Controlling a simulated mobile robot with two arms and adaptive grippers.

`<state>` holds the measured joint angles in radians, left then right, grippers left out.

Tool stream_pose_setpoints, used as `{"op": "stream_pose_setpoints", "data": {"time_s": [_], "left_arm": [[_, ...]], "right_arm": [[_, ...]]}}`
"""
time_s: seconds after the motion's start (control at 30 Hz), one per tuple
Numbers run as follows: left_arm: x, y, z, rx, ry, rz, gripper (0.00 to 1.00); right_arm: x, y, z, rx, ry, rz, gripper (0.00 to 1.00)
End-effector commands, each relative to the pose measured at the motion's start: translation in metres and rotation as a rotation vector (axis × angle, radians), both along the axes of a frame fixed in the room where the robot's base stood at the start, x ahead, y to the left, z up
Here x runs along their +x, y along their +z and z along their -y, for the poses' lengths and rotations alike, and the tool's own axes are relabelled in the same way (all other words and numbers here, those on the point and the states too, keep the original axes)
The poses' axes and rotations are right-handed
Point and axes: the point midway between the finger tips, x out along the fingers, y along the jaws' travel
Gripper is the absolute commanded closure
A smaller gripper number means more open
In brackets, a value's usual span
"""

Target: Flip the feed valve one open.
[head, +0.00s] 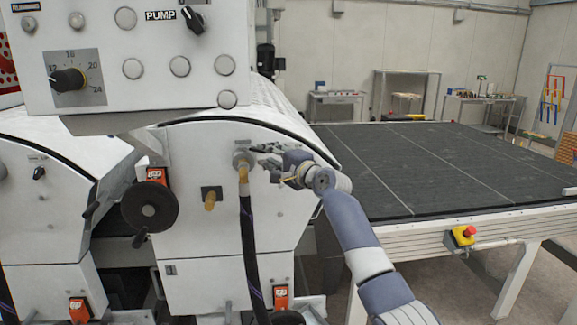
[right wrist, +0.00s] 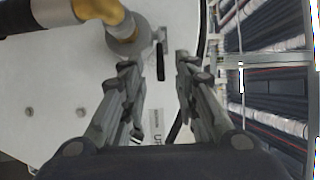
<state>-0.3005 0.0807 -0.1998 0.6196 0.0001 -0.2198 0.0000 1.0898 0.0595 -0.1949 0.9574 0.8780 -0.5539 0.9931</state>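My right gripper (head: 268,157) is in front of the white machine's side panel (head: 275,215), just right of a grey hose fitting with a brass end (head: 243,165). In the right wrist view the right gripper (right wrist: 157,66) is open, with nothing between its fingers' pads. A small black lever on a light mount (right wrist: 160,62), which looks like the feed valve handle, shows in the gap beyond the fingertips. It points along the fingers, and I cannot tell whether they touch it. The hose fitting (right wrist: 127,40) is left of the lever. My left gripper is not in view.
A black hose (head: 249,250) hangs down from the fitting. A black handwheel (head: 150,207) and a brass stub (head: 210,199) are to the left. A control box (head: 140,65) hangs above. A wide dark conveyor table (head: 430,165) stands to the right.

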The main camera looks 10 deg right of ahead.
Motion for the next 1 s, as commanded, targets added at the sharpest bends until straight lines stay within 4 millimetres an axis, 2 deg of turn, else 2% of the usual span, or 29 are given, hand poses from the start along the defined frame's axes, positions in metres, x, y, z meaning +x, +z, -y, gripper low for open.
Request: {"op": "stream_pose_setpoints", "data": {"time_s": [0.6, 0.8, 1.0], "left_arm": [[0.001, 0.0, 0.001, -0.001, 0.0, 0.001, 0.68], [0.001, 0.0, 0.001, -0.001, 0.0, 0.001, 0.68], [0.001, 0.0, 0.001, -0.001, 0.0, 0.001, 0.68]], "right_arm": [[-0.063, -0.001, 0.031, -0.002, 0.002, -0.001, 0.72], [-0.076, -0.001, 0.037, -0.002, 0.003, -0.002, 0.72], [-0.08, -0.001, 0.039, -0.001, 0.002, -0.002, 0.72]]}}
